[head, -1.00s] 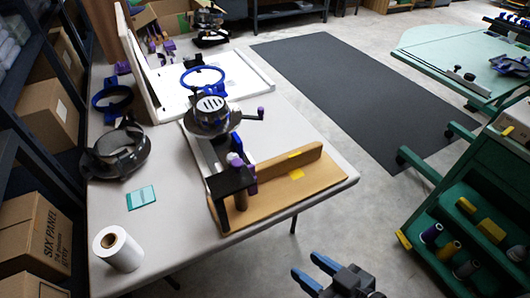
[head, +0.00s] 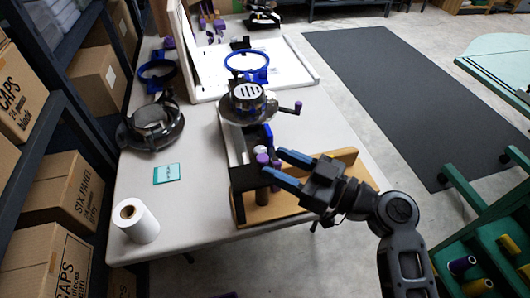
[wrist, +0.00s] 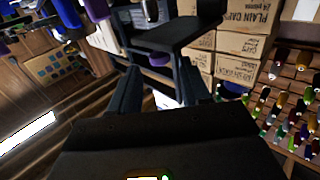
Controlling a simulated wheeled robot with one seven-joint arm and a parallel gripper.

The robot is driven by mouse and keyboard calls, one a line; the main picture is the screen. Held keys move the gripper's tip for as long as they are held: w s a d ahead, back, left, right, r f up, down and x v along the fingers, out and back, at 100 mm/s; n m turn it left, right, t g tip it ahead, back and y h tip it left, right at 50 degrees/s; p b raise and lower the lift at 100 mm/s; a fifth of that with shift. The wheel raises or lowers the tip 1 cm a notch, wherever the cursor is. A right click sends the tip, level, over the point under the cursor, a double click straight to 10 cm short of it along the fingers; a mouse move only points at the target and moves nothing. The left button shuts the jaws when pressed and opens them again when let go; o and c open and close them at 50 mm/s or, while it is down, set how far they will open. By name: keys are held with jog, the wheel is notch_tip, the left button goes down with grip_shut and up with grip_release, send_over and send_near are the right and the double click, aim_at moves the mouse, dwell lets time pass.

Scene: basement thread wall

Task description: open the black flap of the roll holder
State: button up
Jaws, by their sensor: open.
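The roll holder (head: 237,150) stands on a wooden base on the table. Its black flap, seemingly the flat black plate (head: 243,178) at the near end, lies roughly level, with purple-topped parts beside it. My gripper (head: 275,162) is open, its two blue fingers pointing left at the plate's right side. The lower fingertip overlaps the purple parts in the head view; I cannot tell whether it touches. In the wrist view the black plate (wrist: 172,38) lies just beyond the fingers (wrist: 158,78), and nothing shows between them.
A white roll (head: 136,221) and a teal card (head: 166,173) are on the table (head: 190,200) to the left. A black cap frame (head: 152,125) sits behind them. Boxes fill the left shelf.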

aim_at(268, 160)
jog(key=shift+p+x, duration=0.35)
jog(key=shift+x, duration=2)
jog(key=shift+s, duration=0.1)
grip_shut()
